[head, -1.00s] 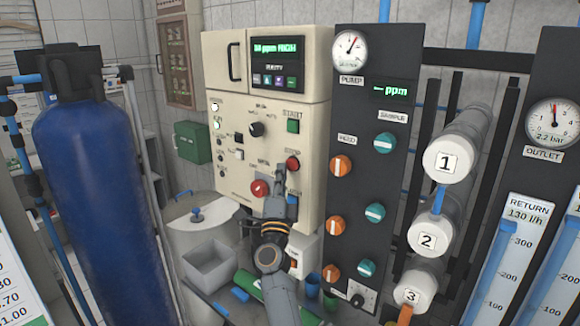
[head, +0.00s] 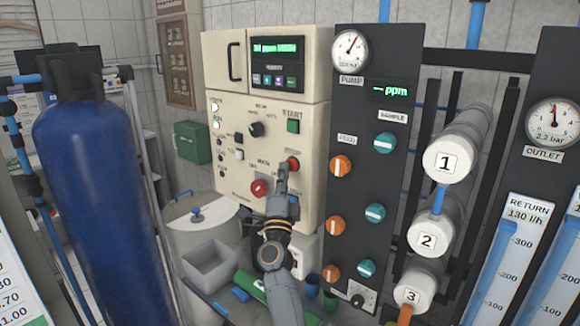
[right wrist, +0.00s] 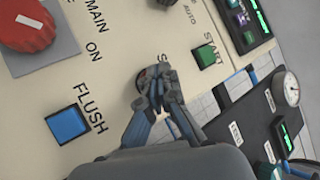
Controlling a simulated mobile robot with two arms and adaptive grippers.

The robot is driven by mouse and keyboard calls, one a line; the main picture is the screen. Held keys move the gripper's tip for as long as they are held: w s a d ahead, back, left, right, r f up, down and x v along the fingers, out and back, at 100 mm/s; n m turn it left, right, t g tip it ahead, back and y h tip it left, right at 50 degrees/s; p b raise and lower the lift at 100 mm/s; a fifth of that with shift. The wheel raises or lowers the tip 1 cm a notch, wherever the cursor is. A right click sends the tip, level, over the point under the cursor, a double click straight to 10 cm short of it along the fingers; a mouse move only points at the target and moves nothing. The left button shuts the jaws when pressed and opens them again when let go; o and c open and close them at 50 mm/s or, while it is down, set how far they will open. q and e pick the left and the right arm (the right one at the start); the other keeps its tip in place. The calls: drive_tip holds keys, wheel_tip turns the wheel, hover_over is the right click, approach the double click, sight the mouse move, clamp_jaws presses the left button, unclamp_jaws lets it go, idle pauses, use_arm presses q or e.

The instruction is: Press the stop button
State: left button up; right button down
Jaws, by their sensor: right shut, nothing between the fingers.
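The red stop button (head: 293,163) sits on the cream control panel (head: 225,130), under the green start button (head: 293,126). My right gripper (head: 283,165) is shut and empty, with its fingertips pointing up at the left edge of the stop button. In the right wrist view my right gripper (right wrist: 158,86) covers most of the stop button and its label. I cannot tell whether the fingertips touch the button. My left gripper is out of view.
The red main switch (head: 259,188) is to the lower left of the stop button. The blue flush button (right wrist: 67,124) is close below it. The dark panel with orange and teal valves (head: 340,165) stands just to the right.

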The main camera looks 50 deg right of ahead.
drive_tip(key=shift+d, duration=0.4)
idle(0.8)
drive_tip(key=shift+a, duration=0.9)
drive_tip(key=a, duration=0.1)
drive_tip(key=a+p, duration=0.1)
drive_tip(key=a, duration=0.3)
drive_tip(key=shift+s, duration=0.25)
drive_tip(key=shift+f, duration=0.1)
idle(0.6)
